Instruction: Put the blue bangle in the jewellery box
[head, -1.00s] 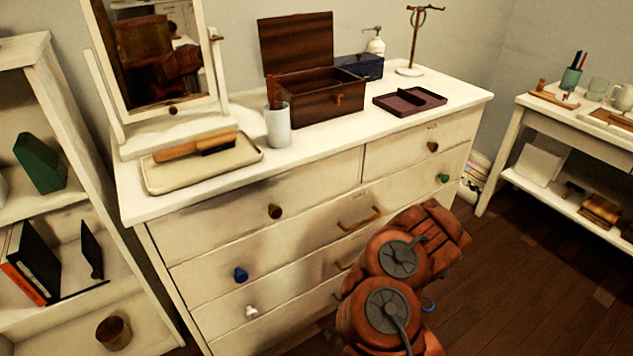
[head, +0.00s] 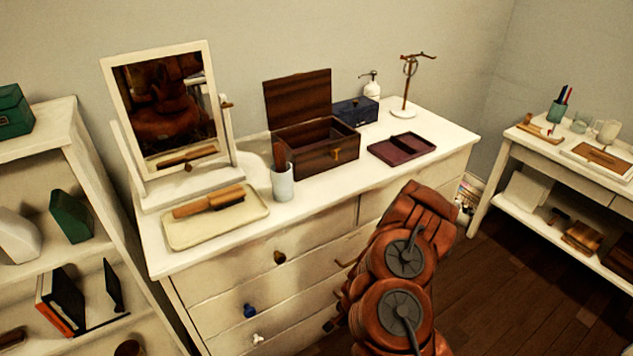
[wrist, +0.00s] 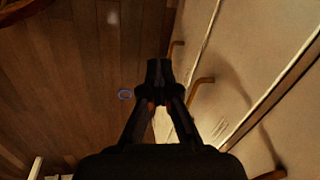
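In the head view my arm hides the bangle and most of the gripper. The jewellery box, a dark brown wooden box (head: 335,155) with its lid raised, stands on the dresser top. Its inside looks empty from here.
The white dresser (head: 225,262) has protruding knobs and handles. On its top are a mirror, a brush tray (head: 178,237), a cup (head: 282,183), a dark purple tray (head: 402,147), a blue box (head: 355,110) and a stand (head: 404,110). Floor is open to the right.

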